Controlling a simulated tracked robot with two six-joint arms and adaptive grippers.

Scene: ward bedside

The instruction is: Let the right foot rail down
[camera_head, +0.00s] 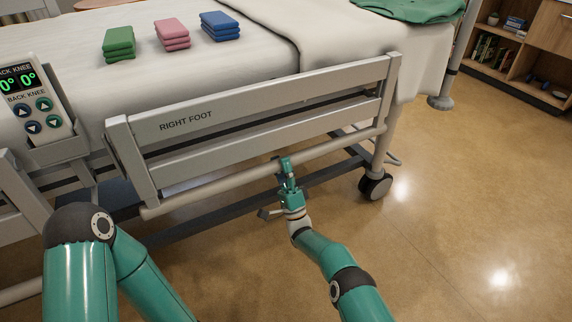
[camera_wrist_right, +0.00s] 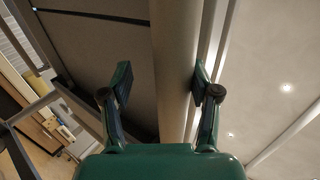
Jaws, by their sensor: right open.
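The right foot rail (camera_head: 250,107), a pale grey barred panel labelled RIGHT FOOT, stands raised along the bed's near side. A round pale tube (camera_head: 215,187) runs just below its lower bar. My right gripper (camera_head: 284,162) is at this tube, below the rail's middle. In the right wrist view, my right gripper (camera_wrist_right: 163,82) is open, with the tube (camera_wrist_right: 174,50) passing between its fingers, closer to the right finger. I cannot tell whether either finger touches it. No release handle can be made out clearly. My left gripper is outside the views.
A control panel (camera_head: 33,105) with lit zeros hangs at the left, beside another rail (camera_head: 22,205). Folded green (camera_head: 118,42), pink (camera_head: 172,33) and blue (camera_head: 220,25) cloths lie on the bed. A castor (camera_head: 374,187) stands right of my gripper. The floor (camera_head: 470,210) at right is clear.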

